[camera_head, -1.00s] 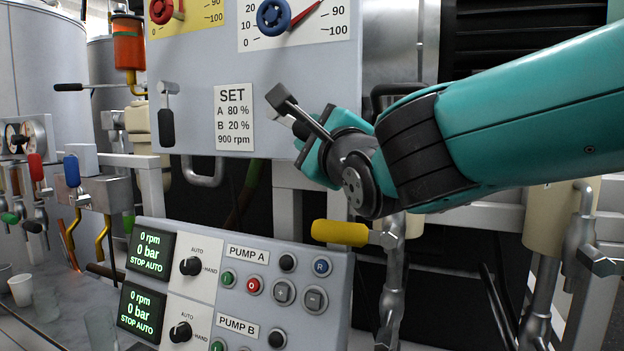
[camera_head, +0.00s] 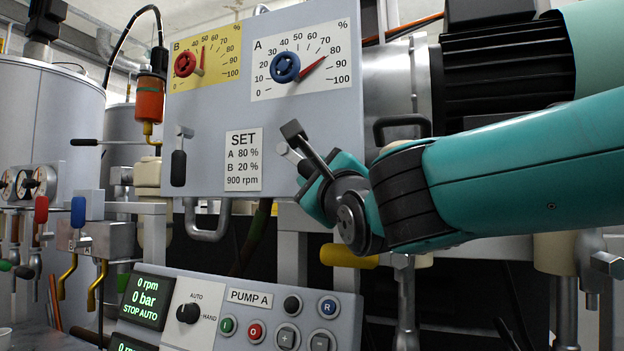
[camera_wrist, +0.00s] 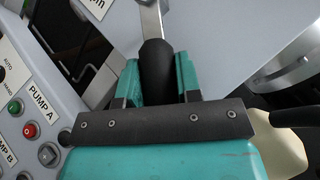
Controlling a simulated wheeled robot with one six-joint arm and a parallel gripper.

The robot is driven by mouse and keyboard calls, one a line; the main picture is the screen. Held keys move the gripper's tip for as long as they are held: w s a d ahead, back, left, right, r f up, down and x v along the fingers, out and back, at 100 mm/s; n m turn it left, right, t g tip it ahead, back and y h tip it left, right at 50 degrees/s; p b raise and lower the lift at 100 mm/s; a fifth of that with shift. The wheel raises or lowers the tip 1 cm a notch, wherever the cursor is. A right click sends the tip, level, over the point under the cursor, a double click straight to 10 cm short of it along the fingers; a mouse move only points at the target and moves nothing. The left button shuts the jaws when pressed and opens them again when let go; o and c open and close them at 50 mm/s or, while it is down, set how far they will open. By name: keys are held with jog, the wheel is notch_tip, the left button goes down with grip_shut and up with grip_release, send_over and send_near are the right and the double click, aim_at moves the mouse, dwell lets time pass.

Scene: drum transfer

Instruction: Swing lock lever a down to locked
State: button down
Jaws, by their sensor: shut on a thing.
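Lock lever a is on the lower right of the grey dial panel (camera_head: 208,110). In the head view its metal shank (camera_head: 288,152) shows just left of my gripper, and its handle is hidden by the fingers. In the wrist view the black handle (camera_wrist: 156,65) sits between the two green fingers, with the metal shank (camera_wrist: 150,20) running on past them. My gripper (camera_head: 308,183) is shut on this handle; it also shows in the wrist view (camera_wrist: 157,85). The shank appears to slope down and right towards the gripper. The lever's exact angle is hard to tell.
A second lever (camera_head: 179,165) hangs straight down at the panel's left. Below stands the pump console (camera_head: 245,310) with knobs and buttons. A yellow handle (camera_head: 348,257) is just under my gripper. A motor (camera_head: 500,65) lies behind my arm.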

jog(key=c, duration=0.8)
grip_release()
jog(key=shift+s, duration=0.1)
jog(key=b+v, duration=0.3)
jog(key=v, duration=1.4)
jog(key=shift+f, duration=0.15)
jog(key=shift+s, duration=0.1)
jog(key=shift+c, duration=0.5)
